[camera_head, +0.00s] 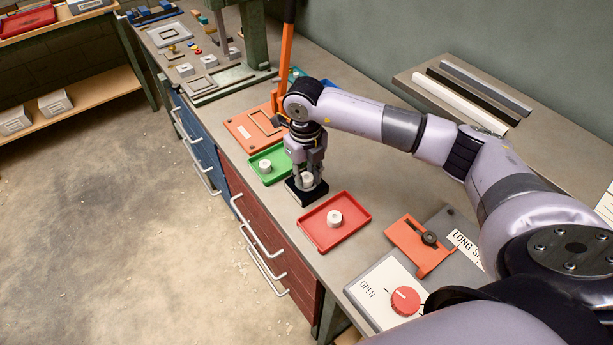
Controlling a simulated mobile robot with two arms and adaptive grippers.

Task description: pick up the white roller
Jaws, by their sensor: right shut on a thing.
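The white roller (307,181), a short pale cylinder, is between the fingers of my right gripper (307,183). The gripper points straight down and is shut on the roller, whose sides are partly hidden by the fingers. The roller is right over a small square black block (306,194) on the bench; I cannot tell whether it touches the block. Similar short white pieces sit in the green tray (284,157) to the left and in the red tray (350,231) to the right. My left gripper is not in view.
An orange plate with a frame (241,134) and the green press column (254,35) stand behind. An orange bracket (410,243) and a panel with a red knob (405,301) are at front right. Long bars (458,98) lie on a raised board (417,86).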

